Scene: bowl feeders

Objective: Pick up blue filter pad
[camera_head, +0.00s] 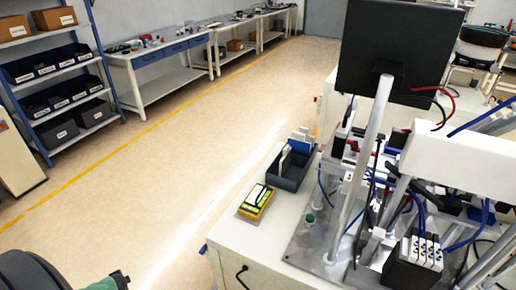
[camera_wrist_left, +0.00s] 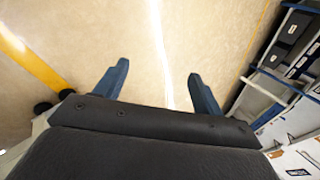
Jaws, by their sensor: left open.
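A dark grey bin (camera_head: 286,181) stands on the near-left part of the white machine table. A blue pad (camera_head: 299,147) stands upright in its far part, with white pads (camera_head: 285,158) beside it; their lower parts are hidden by the bin walls. My left gripper (camera_wrist_left: 160,82) is open and empty in the left wrist view, its two blue fingers apart above bare floor. It is away from the bin, and no pad shows near it. My right gripper is not in view.
A yellow and black boxed device (camera_head: 255,202) lies left of the bin. A machine with metal posts, blue tubes and a dark monitor (camera_head: 386,50) stands to the right. Shelves (camera_head: 62,85) and benches (camera_head: 160,58) line the back left. The floor between is free.

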